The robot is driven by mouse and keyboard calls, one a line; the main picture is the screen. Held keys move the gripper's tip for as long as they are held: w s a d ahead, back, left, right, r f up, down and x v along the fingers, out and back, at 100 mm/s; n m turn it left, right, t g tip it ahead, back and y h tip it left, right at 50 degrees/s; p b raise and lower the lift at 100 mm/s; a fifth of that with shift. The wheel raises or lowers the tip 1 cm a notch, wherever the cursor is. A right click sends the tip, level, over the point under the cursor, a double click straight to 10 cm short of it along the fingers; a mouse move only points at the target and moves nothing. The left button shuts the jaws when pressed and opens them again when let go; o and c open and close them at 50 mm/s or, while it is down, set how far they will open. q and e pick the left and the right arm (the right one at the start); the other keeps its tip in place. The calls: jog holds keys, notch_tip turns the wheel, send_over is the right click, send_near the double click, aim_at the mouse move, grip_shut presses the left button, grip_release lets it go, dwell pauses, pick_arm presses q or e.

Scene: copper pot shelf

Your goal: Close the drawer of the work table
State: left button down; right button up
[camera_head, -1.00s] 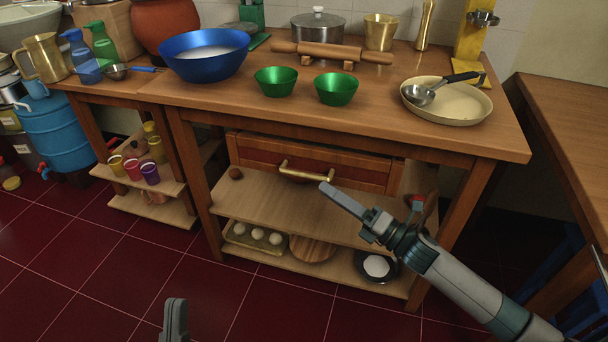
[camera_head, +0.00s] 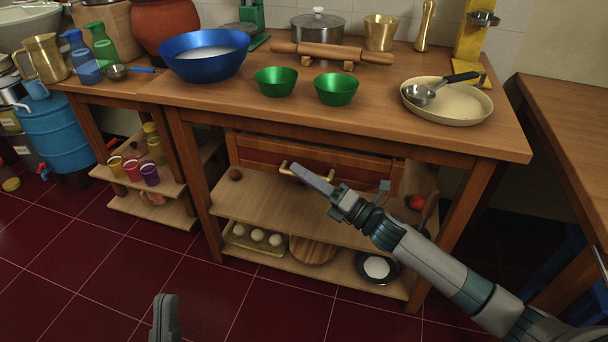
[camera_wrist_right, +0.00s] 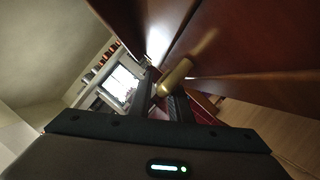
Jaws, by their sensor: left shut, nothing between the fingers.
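The work table (camera_head: 240,105) has a wooden drawer (camera_head: 350,170) with a reddish front under its top. The drawer front seems to stand a little forward of the frame; how far is hard to tell. Its brass handle (camera_head: 285,169) is partly hidden by my right gripper (camera_head: 303,176), which reaches in from the right. In the right wrist view the handle (camera_wrist_right: 173,77) shows at the fingers (camera_wrist_right: 160,100), which stand apart; contact is unclear. The dark red drawer front (camera_wrist_right: 245,45) is close by. My left gripper (camera_head: 165,312) is shut and empty, low at the bottom edge, away from the table.
Bowls and a pan (camera_head: 465,108) stand on the tabletop. Another table (camera_head: 570,110) is at the right. The red floor in front is clear.

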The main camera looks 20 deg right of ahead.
grip_shut()
jog(key=shift+w+d, duration=0.55)
jog(key=shift+w, duration=0.25)
jog(key=shift+w+d, duration=0.15)
jog(key=shift+w, duration=0.05)
jog(key=shift+r, duration=0.1)
grip_release()
jog(key=shift+d, duration=0.1)
